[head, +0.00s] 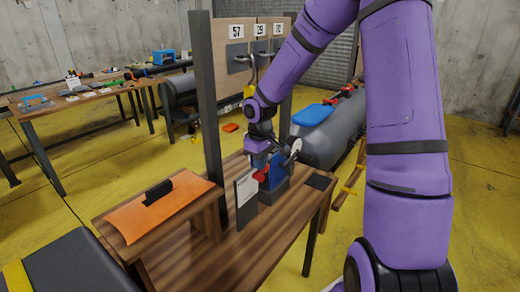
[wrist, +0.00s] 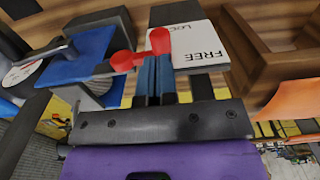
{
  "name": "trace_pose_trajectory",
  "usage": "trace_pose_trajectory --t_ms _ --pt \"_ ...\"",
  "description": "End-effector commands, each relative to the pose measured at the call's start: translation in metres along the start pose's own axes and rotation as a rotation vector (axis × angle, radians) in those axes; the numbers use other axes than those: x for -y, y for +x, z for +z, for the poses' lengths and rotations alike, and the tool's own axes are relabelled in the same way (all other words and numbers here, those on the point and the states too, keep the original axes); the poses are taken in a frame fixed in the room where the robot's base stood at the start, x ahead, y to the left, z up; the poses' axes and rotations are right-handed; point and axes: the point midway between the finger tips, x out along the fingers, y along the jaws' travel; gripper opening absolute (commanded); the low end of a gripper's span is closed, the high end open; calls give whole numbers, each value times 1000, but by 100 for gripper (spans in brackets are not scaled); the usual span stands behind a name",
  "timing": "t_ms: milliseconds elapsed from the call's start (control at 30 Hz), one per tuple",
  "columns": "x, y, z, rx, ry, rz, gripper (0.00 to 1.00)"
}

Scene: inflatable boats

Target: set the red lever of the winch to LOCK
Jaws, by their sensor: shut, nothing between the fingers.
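The winch (head: 277,172) is a blue and grey unit on the wooden table; its blue body (wrist: 80,58) fills the left of the wrist view. The red lever (wrist: 140,56) has a round knob at its end, beside the edge of a white plate (wrist: 203,47) reading FREE and, partly visible, LOC. The lever (head: 261,175) and plate (head: 246,192) also show in the head view. My gripper (wrist: 154,62) is shut and empty, its blue fingertips right at the lever by the knob. I cannot tell whether they touch it. The lever's exact setting is unclear.
A dark post (head: 207,110) stands left of the winch. An orange sheet with a black handle (head: 158,192) lies on a raised wooden stand at the left. A grey inflatable tube (head: 335,135) lies behind. The front of the table (head: 240,255) is bare.

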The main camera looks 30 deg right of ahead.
Motion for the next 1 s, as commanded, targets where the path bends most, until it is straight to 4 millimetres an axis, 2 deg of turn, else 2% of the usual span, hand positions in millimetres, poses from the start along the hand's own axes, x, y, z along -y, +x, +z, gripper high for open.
trace_pose_trajectory --t_ms 100,300,1000 --pt "0 14 0 1 -1 -1 0" --pt "0 24 0 -1 0 0 0" --pt "3 28 0 0 -1 0 0"
